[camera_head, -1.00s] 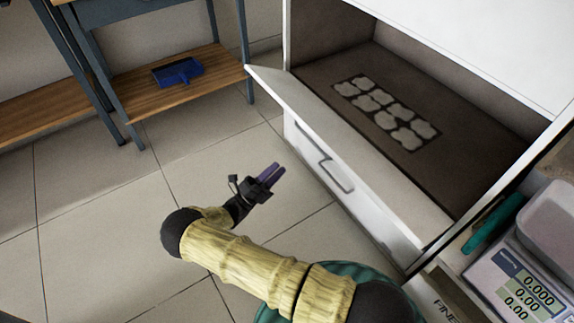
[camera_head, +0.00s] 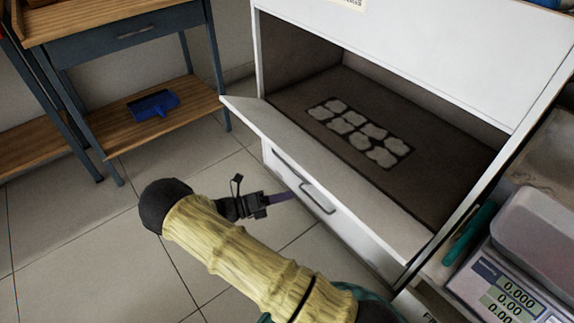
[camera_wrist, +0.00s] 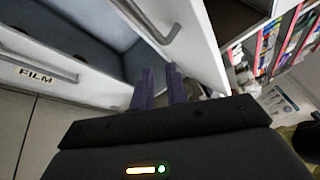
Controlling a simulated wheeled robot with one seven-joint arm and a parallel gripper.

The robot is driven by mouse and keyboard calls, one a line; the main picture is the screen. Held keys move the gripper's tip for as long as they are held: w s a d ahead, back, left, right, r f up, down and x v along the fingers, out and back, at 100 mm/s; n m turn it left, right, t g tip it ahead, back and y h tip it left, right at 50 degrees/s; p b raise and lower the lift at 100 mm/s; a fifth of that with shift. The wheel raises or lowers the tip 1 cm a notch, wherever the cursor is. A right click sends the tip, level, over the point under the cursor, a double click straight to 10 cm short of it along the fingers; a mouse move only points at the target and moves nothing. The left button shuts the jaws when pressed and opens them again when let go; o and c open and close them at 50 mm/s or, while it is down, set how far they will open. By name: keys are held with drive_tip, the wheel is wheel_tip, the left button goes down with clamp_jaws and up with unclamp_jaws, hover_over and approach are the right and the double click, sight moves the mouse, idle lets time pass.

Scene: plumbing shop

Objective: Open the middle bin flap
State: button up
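A white bin flap (camera_head: 330,172) on the cabinet leans outward, with a dark opening behind its top edge. Its bar handle (camera_head: 318,198) is on the outer face. My gripper (camera_head: 285,197) is beside this face, a short way left of the handle, with no clear contact. In the wrist view my gripper (camera_wrist: 160,88) has two purple fingers with a gap between them and nothing held. A white panel with a bar handle (camera_wrist: 170,25) is just beyond the fingertips there. A flap labelled FILM (camera_wrist: 50,76) is at the left. I cannot tell which flap is the middle one.
The opening has a brown floor (camera_head: 440,185) with a patch of pale shapes. A scale (camera_head: 505,285) and a green tool (camera_head: 468,235) are at the right. A workbench (camera_head: 120,40) with a blue dustpan (camera_head: 153,104) on its lower shelf is at the left. Tiled floor between is clear.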

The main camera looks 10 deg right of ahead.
drive_tip(key=s+d+r+m+t+y+p, duration=0.1)
drive_tip(key=s+r+m+y+p, duration=0.4)
drive_tip(key=r+m, duration=0.8)
drive_tip(key=s+d+r+m+t+y+p, duration=0.1)
drive_tip(key=s+r+m+y+p, duration=0.4)
drive_tip(key=m, duration=1.3)
drive_tip(key=s+r+y, duration=0.4)
drive_tip(key=r+y, duration=0.3)
drive_tip(key=y, duration=0.1)
drive_tip(key=shift+s+d+r+y, duration=0.2)
drive_tip(key=shift+r+y, duration=0.1)
drive_tip(key=shift+r, duration=0.1)
